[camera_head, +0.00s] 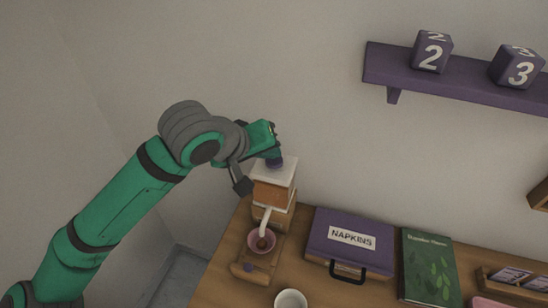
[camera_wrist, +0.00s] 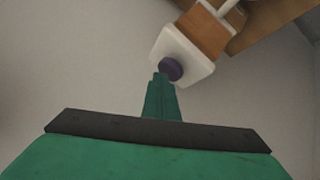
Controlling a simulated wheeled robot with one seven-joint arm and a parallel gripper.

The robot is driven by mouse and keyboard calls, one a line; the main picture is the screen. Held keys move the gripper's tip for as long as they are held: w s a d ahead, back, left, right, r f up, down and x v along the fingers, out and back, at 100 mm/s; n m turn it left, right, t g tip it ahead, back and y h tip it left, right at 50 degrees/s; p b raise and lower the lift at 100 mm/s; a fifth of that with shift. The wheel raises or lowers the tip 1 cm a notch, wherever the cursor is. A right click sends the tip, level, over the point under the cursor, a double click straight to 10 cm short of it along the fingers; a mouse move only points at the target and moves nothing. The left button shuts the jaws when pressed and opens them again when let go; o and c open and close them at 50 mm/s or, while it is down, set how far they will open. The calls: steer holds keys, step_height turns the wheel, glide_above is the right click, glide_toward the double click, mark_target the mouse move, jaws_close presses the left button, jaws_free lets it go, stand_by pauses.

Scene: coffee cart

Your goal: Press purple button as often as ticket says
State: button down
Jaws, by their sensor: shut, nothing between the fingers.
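The purple button (camera_wrist: 171,69) sits on the white top (camera_wrist: 199,62) of the coffee dispenser. In the head view the purple button (camera_head: 274,161) shows just under my gripper (camera_head: 275,150) at the dispenser's top (camera_head: 278,171). My gripper (camera_wrist: 161,78) is shut and empty, with its fingertips at the near edge of the button. I cannot tell whether they touch it or whether the button is pressed down. The dispenser (camera_head: 272,194) has an orange-brown body, with a pink cup (camera_head: 262,241) under its spout. I see no ticket that I can read.
A purple napkin case (camera_head: 330,225), a dark green book (camera_head: 428,268) and a white cup (camera_head: 291,301) are on the wooden counter (camera_head: 222,288). A wall shelf (camera_head: 390,66) holds number blocks 2 (camera_head: 432,52) and 3 (camera_head: 517,67). A wooden card holder (camera_head: 515,288) stands at the right.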

mark_target(271, 162)
steer(key=shift+f, duration=0.5)
stand_by(0.7)
steer(key=shift+r, duration=1.25)
steer(key=shift+r, duration=2.5)
stand_by(0.5)
